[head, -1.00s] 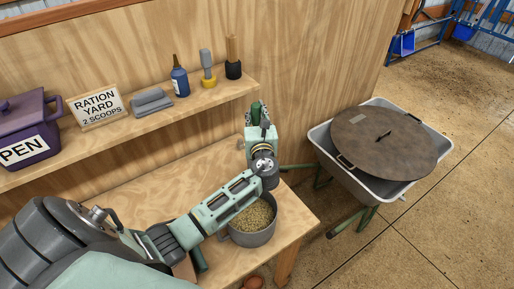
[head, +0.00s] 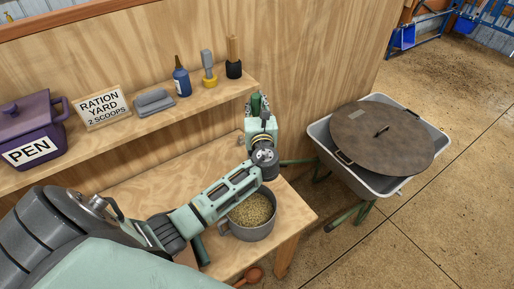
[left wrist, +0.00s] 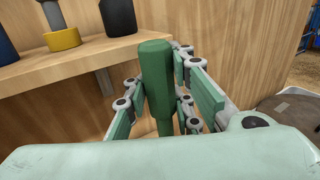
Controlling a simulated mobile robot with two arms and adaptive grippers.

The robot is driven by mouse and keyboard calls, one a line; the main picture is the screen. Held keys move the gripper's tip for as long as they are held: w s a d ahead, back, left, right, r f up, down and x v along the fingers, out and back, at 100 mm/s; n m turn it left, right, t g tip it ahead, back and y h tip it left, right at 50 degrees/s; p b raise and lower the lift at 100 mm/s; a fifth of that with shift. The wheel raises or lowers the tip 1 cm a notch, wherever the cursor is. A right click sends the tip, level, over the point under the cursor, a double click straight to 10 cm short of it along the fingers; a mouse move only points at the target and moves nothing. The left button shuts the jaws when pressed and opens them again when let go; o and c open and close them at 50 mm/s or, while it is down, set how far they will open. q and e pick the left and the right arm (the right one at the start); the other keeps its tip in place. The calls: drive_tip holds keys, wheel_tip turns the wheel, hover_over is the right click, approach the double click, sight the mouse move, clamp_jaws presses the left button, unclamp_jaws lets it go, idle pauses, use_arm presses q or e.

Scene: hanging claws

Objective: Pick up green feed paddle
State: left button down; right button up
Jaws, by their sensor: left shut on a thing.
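The green feed paddle (left wrist: 156,75) shows in the left wrist view as a dark green upright handle between the fingers of my left gripper (left wrist: 160,105). My left gripper is shut on this handle. In the head view the gripper (head: 259,106) is beside the right end of the shelf, and only a bit of the green paddle (head: 255,101) shows above it. The lower part of the paddle is hidden behind the gripper. My right gripper is not in view.
A pot of grain (head: 250,212) stands on the wooden bench (head: 150,182) below my left arm. The shelf (head: 140,125) holds a purple pot (head: 35,130), a sign (head: 103,107), a grey scoop-like piece (head: 154,102), and bottles. A lidded wheelbarrow (head: 330,160) stands at right.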

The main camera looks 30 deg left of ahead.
sight(256, 102)
use_arm(q)
drive_tip(key=shift+r, duration=0.15)
drive_tip(key=shift+r+p, duration=0.7)
drive_tip(key=shift+p, duration=0.1)
drive_tip(key=shift+r, duration=0.7)
